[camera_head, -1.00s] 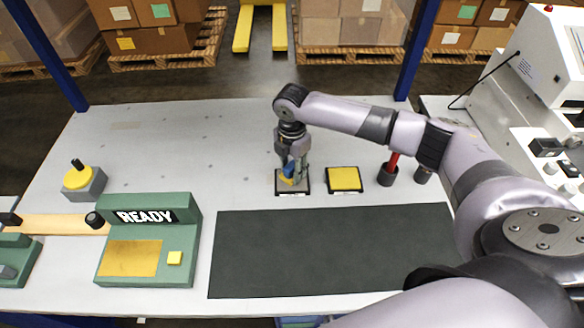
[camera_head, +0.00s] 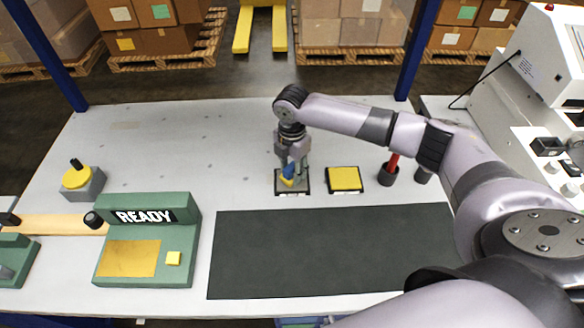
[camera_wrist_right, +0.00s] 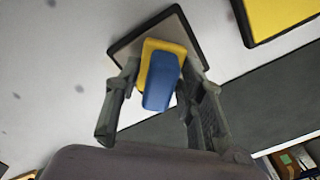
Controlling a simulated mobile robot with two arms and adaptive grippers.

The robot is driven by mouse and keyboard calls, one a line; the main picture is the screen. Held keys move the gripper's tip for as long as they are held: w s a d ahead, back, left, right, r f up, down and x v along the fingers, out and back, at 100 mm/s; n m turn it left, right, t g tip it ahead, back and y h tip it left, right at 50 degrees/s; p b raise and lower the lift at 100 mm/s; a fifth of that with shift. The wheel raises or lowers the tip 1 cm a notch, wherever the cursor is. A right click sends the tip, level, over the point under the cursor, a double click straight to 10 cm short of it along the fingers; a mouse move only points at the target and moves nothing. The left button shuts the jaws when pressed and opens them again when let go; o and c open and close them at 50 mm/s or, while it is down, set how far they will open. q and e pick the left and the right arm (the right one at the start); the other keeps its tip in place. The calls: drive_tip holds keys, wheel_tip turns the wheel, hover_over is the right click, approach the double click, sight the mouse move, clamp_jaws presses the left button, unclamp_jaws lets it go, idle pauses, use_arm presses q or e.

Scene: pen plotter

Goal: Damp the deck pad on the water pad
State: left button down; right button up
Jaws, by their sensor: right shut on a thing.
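The deck pad (camera_wrist_right: 162,75) is a small yellow pad with a blue handle. It shows in the head view (camera_head: 289,175) over a flat grey pad with a dark rim (camera_head: 303,190), which also shows in the wrist view (camera_wrist_right: 172,32). I cannot tell whether the two touch. My right gripper (camera_head: 291,170) points down and is shut on the deck pad, with its fingers either side of the blue handle in the wrist view (camera_wrist_right: 160,90). A yellow pad with a dark rim (camera_head: 344,179) lies just right. I cannot read which is the water pad. My left gripper is out of view.
A dark mat (camera_head: 330,250) covers the front of the table. Dark cups, one with a red stick (camera_head: 391,168), stand to the right. A green READY box (camera_head: 148,245) and a yellow-topped grey block (camera_head: 84,183) are left. The rear left of the table is clear.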

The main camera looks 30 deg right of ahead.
sight(292, 166)
drive_tip(key=shift+f, duration=0.45)
drive_tip(key=shift+p, duration=0.3)
idle(2.0)
wheel_tip(292, 166, up, 7)
drive_tip(key=p, duration=0.8)
idle(0.4)
idle(0.4)
